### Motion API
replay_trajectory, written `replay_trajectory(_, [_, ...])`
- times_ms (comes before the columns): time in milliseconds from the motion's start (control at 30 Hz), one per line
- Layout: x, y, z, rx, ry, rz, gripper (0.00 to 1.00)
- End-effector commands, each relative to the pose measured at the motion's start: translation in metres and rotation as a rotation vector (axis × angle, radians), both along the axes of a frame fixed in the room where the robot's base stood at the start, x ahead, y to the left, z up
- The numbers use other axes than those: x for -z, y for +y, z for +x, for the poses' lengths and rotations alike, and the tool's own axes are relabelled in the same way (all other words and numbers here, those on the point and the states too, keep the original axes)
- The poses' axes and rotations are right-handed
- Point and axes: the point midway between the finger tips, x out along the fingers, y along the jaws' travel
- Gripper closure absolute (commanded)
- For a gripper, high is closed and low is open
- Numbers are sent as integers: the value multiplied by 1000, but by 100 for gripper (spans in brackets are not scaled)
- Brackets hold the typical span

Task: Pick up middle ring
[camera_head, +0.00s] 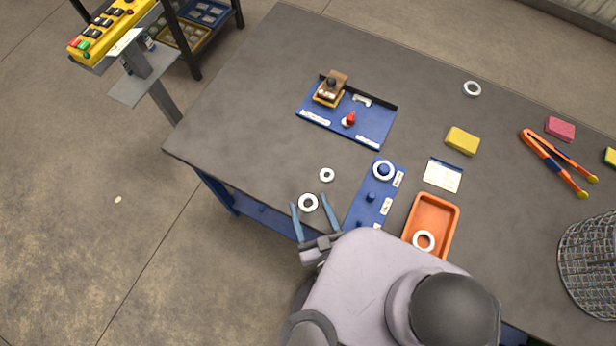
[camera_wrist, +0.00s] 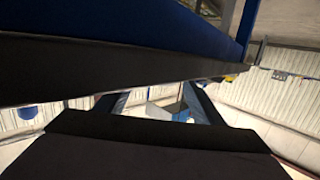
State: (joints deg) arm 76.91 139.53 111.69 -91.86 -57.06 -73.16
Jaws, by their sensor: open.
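Several white rings are in the head view. The larger loose ring (camera_head: 308,203) lies on the grey table near its front edge. A smaller ring (camera_head: 327,175) lies just behind it. One ring (camera_head: 383,170) sits around a peg on the blue peg board (camera_head: 361,207). Another ring (camera_head: 424,240) lies in the orange tray (camera_head: 410,222), and one ring (camera_head: 472,88) lies at the far side. The frames do not tell which is the middle ring. My gripper (camera_head: 309,200) is open, its fingers appearing either side of the larger loose ring; its height is unclear. The wrist view shows no ring.
A blue tray (camera_head: 343,134) holds a small wooden-and-yellow block and a red piece. A yellow sponge (camera_head: 462,141), a white card (camera_head: 443,175), orange tongs (camera_head: 545,151) and a wire basket (camera_head: 590,260) stand to the right. The table's left part is clear.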

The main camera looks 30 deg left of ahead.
Motion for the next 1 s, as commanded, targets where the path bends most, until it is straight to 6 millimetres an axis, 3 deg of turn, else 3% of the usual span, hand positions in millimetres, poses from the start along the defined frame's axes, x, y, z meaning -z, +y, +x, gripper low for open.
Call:
replay_trajectory(267, [0, 0, 0, 0, 0, 0, 41])
replay_trajectory(467, [0, 0, 0, 0, 1, 1, 87])
replay_trajectory(1000, [-9, 0, 0, 1, 0, 1, 87])
